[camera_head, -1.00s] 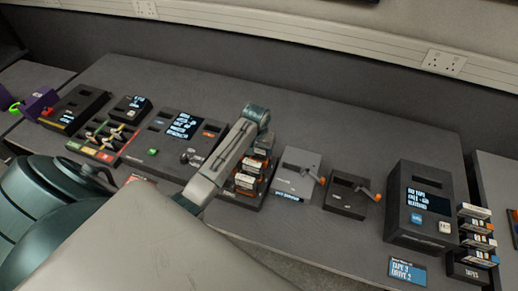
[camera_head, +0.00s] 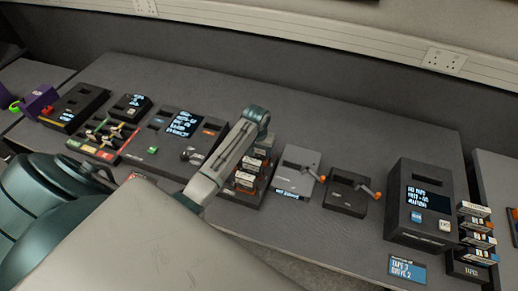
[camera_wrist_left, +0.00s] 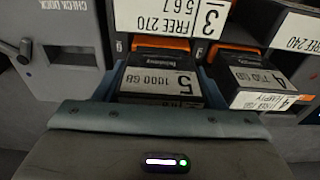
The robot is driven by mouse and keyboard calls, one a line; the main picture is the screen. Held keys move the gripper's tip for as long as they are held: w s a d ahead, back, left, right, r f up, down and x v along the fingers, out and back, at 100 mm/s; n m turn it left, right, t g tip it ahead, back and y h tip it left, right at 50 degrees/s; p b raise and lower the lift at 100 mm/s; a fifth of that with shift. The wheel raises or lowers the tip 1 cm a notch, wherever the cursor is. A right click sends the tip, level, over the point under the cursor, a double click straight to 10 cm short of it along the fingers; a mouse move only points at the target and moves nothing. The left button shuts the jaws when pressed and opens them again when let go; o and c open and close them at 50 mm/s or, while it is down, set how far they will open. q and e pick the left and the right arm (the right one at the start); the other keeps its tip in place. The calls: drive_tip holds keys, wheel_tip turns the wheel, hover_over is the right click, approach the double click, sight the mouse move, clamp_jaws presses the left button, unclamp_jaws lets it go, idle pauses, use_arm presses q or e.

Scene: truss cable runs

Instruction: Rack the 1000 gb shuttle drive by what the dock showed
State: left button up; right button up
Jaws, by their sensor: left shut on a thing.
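The 1000 GB shuttle drive (camera_wrist_left: 160,83), labelled 5, shows upside down in the left wrist view. My left gripper (camera_wrist_left: 157,95) is shut on it, its bluish fingers at the drive's two sides. The drive is at the front of the dark rack (camera_head: 232,195); how deep it sits I cannot tell. A 250 GB drive (camera_wrist_left: 255,82), labelled 4, is beside it. Placards reading FREE 270 (camera_wrist_left: 170,18) and FREE 240 (camera_wrist_left: 298,32) show above. The grey check dock (camera_wrist_left: 58,45) stands beside the rack. In the head view my arm hides part of the rack. My right gripper is not in view.
A console with a lit screen (camera_head: 183,122) stands left of the rack. Two lever units, one grey (camera_head: 296,178) and one black (camera_head: 345,198), stand to its right. A tape machine (camera_head: 418,205) and tape stack (camera_head: 474,230) are farther right. The table's front strip is mostly clear.

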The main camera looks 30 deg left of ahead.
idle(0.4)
use_arm(q)
drive_tip(key=shift+f, duration=0.6)
idle(0.3)
drive_tip(key=o, duration=1.6)
drive_tip(key=shift+r, duration=3.75)
